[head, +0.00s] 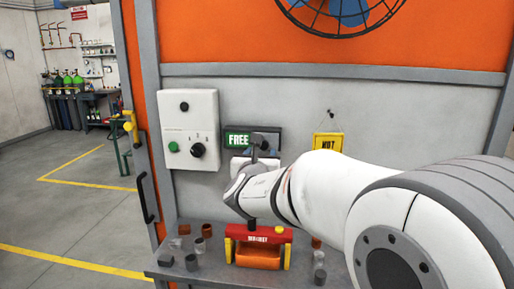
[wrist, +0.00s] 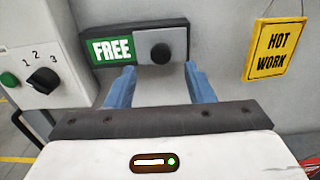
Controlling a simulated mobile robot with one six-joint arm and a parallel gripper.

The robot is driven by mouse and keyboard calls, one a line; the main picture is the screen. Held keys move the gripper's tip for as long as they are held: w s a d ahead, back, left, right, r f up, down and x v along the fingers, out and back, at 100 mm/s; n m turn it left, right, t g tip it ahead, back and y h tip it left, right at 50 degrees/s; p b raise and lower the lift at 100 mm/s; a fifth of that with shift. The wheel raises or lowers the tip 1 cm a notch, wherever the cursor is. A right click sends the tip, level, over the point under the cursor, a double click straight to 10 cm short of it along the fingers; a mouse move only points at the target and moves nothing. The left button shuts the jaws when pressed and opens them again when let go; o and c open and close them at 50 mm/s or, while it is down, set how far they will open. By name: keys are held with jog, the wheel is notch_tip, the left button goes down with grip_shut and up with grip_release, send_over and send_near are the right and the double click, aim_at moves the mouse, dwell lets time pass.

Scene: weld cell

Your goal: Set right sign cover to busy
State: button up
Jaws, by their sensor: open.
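The sign is a dark frame on the grey wall, with a green FREE panel (wrist: 112,50) showing at its left. A grey sliding cover (wrist: 178,38) with a round black knob (wrist: 160,53) sits over the right part of the sign and hides what is under it. In the head view FREE (head: 238,139) also reads clearly, but my arm partly blocks the cover. My gripper (wrist: 160,70) is open and empty. Its blue fingers stand apart, with the knob centred between them and slightly beyond the tips in the wrist view. I cannot tell the remaining depth.
A white control box (head: 190,130) with a green button and black selector is on the wall left of the sign. A yellow HOT WORK tag (wrist: 275,48) hangs to the right. Below, a grey shelf (head: 215,277) holds a red and orange item (head: 258,237) and several small cylinders.

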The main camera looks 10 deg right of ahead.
aim_at(264, 145)
jog(key=p+x, duration=0.1)
jog(key=x, duration=0.4)
jog(key=shift+w+d, duration=0.15)
jog(key=shift+w, duration=0.15)
jog(key=shift+c, duration=0.3)
grip_shut()
